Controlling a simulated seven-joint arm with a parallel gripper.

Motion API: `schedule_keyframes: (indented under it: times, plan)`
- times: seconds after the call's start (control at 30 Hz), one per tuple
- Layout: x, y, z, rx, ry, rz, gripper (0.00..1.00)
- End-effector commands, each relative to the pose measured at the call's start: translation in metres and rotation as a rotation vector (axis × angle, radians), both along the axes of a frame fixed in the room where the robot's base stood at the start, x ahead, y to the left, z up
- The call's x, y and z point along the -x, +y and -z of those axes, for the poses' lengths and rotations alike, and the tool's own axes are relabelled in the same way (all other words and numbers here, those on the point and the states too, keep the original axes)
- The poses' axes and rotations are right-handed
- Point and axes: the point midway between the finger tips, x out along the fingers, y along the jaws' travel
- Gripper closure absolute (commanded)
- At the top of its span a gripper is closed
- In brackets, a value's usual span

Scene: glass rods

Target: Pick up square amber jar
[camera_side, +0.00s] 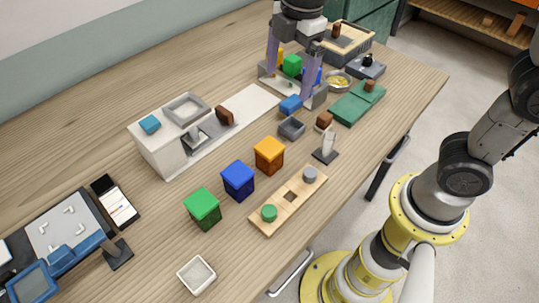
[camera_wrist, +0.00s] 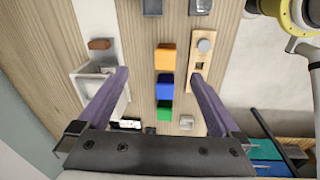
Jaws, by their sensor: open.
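The square amber jar (camera_side: 269,155) is an orange, box-shaped jar. It stands upright on the wooden table, at the right end of a row with a blue jar (camera_side: 238,180) and a green jar (camera_side: 203,208). In the wrist view the amber jar (camera_wrist: 165,57) shows between and slightly beyond my fingertips, with the blue and green ones below it. My gripper (camera_side: 294,78) is open, with its two purple fingers spread wide, at the back of the table. It is well apart from the amber jar. The wrist view also shows my gripper (camera_wrist: 159,74) with nothing held.
A wooden holder (camera_side: 278,213) with grey and green round pieces stands in front of the jars. A small grey bin (camera_side: 292,129) and a clear upright piece on a dark base (camera_side: 327,148) are close by. A white station (camera_side: 165,145) stands left behind.

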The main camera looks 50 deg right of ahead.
Motion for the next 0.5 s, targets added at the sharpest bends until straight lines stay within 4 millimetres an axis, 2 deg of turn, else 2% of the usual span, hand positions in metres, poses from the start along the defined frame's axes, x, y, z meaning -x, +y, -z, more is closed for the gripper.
schedule_keyframes:
  times: [0.03,0.1,0.2,0.37,0.5]
  plan:
    - [-0.007,0.013,0.012,0.011,0.033,-0.031,0.00]
    - [-0.011,0.026,0.026,0.023,0.064,-0.058,0.00]
    - [-0.010,0.036,0.041,0.038,0.100,-0.085,0.00]
    - [-0.007,0.042,0.056,0.045,0.115,-0.102,0.00]
    - [-0.006,0.041,0.081,0.045,0.116,-0.100,0.00]
